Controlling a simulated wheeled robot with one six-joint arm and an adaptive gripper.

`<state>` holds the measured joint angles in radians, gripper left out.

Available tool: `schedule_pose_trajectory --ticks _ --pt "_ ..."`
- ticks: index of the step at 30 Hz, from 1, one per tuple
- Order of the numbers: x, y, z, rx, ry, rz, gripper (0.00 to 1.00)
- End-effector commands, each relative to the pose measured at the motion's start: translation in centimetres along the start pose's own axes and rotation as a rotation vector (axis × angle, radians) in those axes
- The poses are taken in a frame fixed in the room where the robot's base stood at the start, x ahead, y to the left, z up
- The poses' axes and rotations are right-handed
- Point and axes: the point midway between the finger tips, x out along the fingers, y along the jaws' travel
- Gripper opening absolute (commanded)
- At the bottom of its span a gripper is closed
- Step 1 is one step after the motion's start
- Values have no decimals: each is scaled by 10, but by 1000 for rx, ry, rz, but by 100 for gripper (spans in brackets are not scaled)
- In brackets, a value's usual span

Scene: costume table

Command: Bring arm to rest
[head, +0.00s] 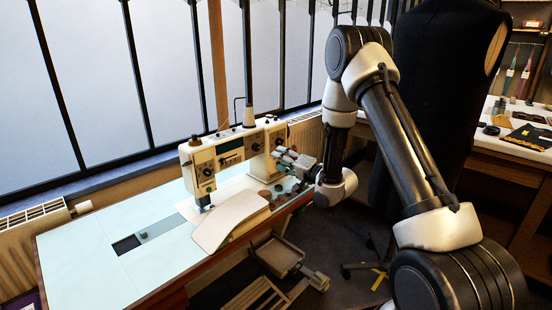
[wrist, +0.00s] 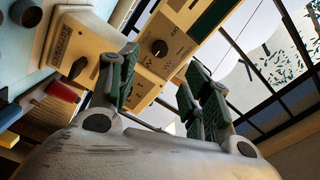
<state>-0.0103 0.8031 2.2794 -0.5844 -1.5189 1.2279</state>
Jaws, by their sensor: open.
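My gripper (head: 287,160) is at the right end of the sewing machine (head: 235,150), over the right part of the pale sewing table (head: 75,255). In the wrist view my gripper (wrist: 165,78) is open, its green-padded fingers apart with nothing held between them. My arm (head: 395,130) is bent, reaching in from the right.
Small spools or discs (head: 279,188) lie near the gripper. A black dress form (head: 440,110) stands close behind my arm. A second table (head: 522,155) with craft items is at right. A pedal frame (head: 275,258) is below. The sewing table's left part is clear.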

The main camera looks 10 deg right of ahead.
Motion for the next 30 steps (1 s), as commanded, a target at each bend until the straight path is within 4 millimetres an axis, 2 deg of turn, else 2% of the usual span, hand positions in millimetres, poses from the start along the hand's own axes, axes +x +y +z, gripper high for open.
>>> schedule_pose_trajectory --ticks 11,14,16,18,19,21,22,23,26,27,30 --pt "-1 4 2 -49 -7 18 49" --pt "-5 38 10 -155 -57 158 49" --pt "-20 78 20 -243 -120 323 49" --pt "-48 121 32 -329 -215 518 49" --pt "-62 132 34 -367 -258 595 49" --pt "-97 145 32 -448 -359 760 49" --pt "-112 145 29 -478 -402 823 49" --pt "-128 143 27 -505 -447 883 49" --pt "-185 118 16 -566 -596 1059 49" --pt "-208 102 13 -578 -656 1117 49" --pt "-263 55 12 -582 -790 1220 49"
